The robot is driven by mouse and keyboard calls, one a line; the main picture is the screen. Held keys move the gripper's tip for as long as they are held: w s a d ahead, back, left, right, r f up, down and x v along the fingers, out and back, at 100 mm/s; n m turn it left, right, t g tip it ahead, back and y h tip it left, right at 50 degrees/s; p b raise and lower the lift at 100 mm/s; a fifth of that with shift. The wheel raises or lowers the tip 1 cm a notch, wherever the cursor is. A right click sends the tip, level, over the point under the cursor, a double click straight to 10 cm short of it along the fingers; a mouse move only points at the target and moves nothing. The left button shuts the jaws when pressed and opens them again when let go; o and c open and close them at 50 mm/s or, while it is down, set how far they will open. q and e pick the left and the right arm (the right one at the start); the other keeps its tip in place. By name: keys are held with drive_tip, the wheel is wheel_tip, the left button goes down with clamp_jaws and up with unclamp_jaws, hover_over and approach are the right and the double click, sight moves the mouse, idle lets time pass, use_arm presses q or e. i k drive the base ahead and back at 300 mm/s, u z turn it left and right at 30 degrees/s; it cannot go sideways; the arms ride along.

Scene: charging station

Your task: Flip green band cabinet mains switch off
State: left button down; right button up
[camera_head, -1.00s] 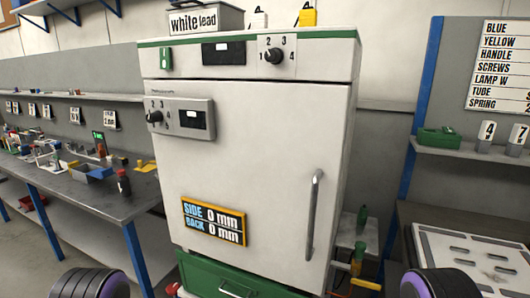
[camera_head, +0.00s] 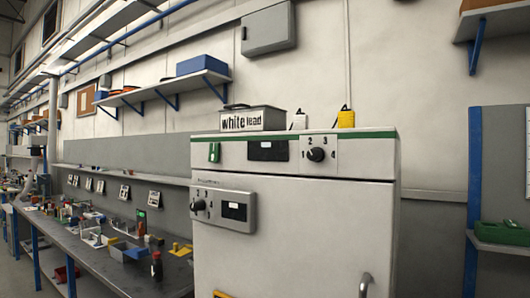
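The white cabinet with the green band (camera_head: 300,225) stands right of centre, its front facing me. On its top panel, at the left, is a small green switch (camera_head: 214,152), which looks like the mains switch. I cannot tell its position for sure at this size. Right of it are a dark display (camera_head: 267,150) and a black rotary knob (camera_head: 316,154) with numbers around it. A grey box with a second knob and display (camera_head: 223,209) sits on the door below. Neither of my grippers shows in this view.
A box labelled "white lead" (camera_head: 252,119), a white tag (camera_head: 299,121) and a yellow tag (camera_head: 346,118) are on top of the cabinet. A cluttered workbench (camera_head: 95,262) runs along the left. A shelf with a green case (camera_head: 503,232) is at the right.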

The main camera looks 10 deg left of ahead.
sight(213, 157)
drive_tip(key=k, duration=1.35)
drive_tip(key=u, duration=0.5)
drive_tip(key=i, duration=1.6)
drive_tip(key=z, duration=0.6)
